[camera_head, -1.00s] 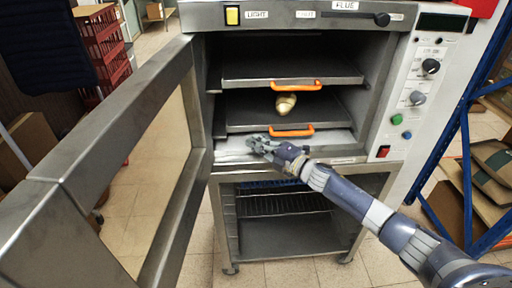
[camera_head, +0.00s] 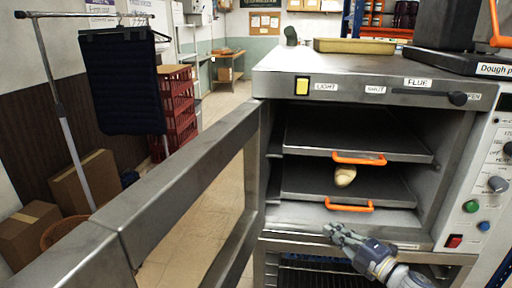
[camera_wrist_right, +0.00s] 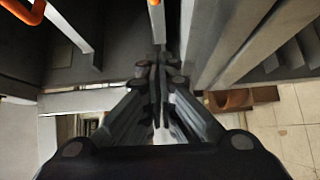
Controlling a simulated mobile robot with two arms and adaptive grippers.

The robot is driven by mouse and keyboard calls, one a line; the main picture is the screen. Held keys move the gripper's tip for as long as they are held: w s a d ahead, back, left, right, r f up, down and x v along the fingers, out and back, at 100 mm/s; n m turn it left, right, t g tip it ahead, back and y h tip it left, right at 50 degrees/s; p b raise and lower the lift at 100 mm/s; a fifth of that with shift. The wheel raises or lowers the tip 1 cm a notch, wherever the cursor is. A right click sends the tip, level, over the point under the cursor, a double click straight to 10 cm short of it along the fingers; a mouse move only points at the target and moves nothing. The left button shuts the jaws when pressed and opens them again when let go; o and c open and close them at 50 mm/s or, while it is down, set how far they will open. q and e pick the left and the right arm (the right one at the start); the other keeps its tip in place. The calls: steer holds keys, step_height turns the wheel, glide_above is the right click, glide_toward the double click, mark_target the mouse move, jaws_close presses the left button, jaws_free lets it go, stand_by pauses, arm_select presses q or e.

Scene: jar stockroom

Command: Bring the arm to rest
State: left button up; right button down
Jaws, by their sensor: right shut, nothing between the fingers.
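My right gripper (camera_head: 336,232) is at the lower front of the open oven (camera_head: 290,222), just below the lower shelf's orange handle. Its arm comes in from the bottom right. In the right wrist view the gripper (camera_wrist_right: 160,68) has its fingers together with nothing between them. Whether it touches the oven sill cannot be told. My left gripper is not in view.
The oven door (camera_head: 190,190) stands open to the left. A bread roll (camera_head: 345,176) sits on the lower shelf (camera_head: 300,182), behind the upper orange handle (camera_head: 358,158). Boxes (camera_head: 85,183) and a red crate stack (camera_head: 178,100) stand at the left.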

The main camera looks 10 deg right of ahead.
steer(key=s+a+f+m+g+h, duration=0.45)
steer(key=s+f+m+h, duration=0.35)
steer(key=s+f+m, duration=0.5)
steer(key=s+a+f+m+g, duration=0.15)
steer(key=s+m+g, duration=0.25)
steer(key=s, duration=0.7)
steer(key=s+a+f+m+g, duration=0.1)
steer(key=s+a+m+g, duration=0.25)
steer(key=s, duration=0.75)
step_height(320, 180, down, 28)
steer(key=s+r+g, duration=0.1)
steer(key=s+g, duration=0.1)
steer(key=s+d+f, duration=0.1)
steer(key=s+f, duration=0.7)
steer(key=s+d+f, duration=0.2)
steer(key=s+f, duration=0.5)
steer(key=s, duration=0.1)
steer(key=shift+s+d+f+g, duration=0.25)
steer(key=shift+s+f+g, duration=0.1)
steer(key=shift+s+g, duration=0.05)
